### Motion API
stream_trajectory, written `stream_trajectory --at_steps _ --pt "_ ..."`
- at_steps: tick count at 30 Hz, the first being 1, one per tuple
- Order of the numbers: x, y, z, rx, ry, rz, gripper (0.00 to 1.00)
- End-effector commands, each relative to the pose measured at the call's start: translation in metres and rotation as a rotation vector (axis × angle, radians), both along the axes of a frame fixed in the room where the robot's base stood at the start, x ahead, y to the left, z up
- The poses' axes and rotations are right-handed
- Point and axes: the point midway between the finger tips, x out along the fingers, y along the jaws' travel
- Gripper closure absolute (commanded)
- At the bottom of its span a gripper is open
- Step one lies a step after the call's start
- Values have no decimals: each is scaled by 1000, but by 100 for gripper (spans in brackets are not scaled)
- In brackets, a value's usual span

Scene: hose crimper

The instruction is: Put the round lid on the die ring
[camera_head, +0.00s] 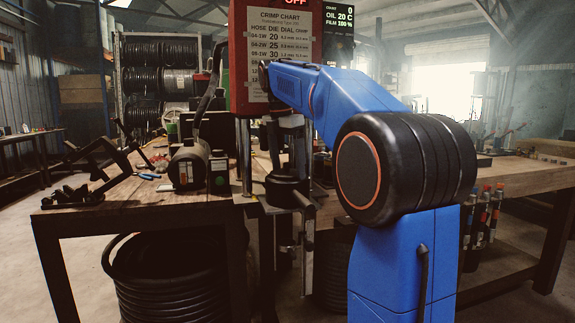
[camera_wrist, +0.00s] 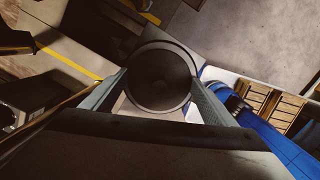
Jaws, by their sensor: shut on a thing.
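In the wrist view my gripper (camera_wrist: 155,97) has its two grey fingers on either side of a dark, round, dish-like lid (camera_wrist: 162,78). The fingers are shut on the lid. A paler rim runs around its darker middle. In the head view a dark round body, apparently the die ring (camera_head: 286,190), sits low in the red crimper (camera_head: 240,60), below a grey cylinder between upright posts. My blue arm reaches up to the crimper's front there. My gripper and the lid cannot be clearly made out in the head view. The die ring cannot be told in the wrist view.
A wooden bench (camera_head: 130,210) carries a dark clamp-like stand (camera_head: 95,170) and a dark cylindrical motor (camera_head: 188,165) left of the crimper. Coiled hose (camera_head: 170,275) lies below. Another bench (camera_head: 530,175) stands at right. Wooden crates (camera_wrist: 270,103) show right in the wrist view.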

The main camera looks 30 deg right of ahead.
Motion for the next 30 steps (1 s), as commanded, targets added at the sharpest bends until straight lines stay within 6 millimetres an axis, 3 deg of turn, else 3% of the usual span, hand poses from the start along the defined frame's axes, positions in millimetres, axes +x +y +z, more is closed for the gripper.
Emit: stream_trajectory --at_steps 2,3,6,17,30 --pt "0 0 -2 1 4 -1 38" --pt "0 0 -3 1 5 -1 18" --pt "0 0 -3 2 5 -1 0" --pt "0 0 1 2 8 -1 0" --pt "-1 12 77 0 -1 1 0"
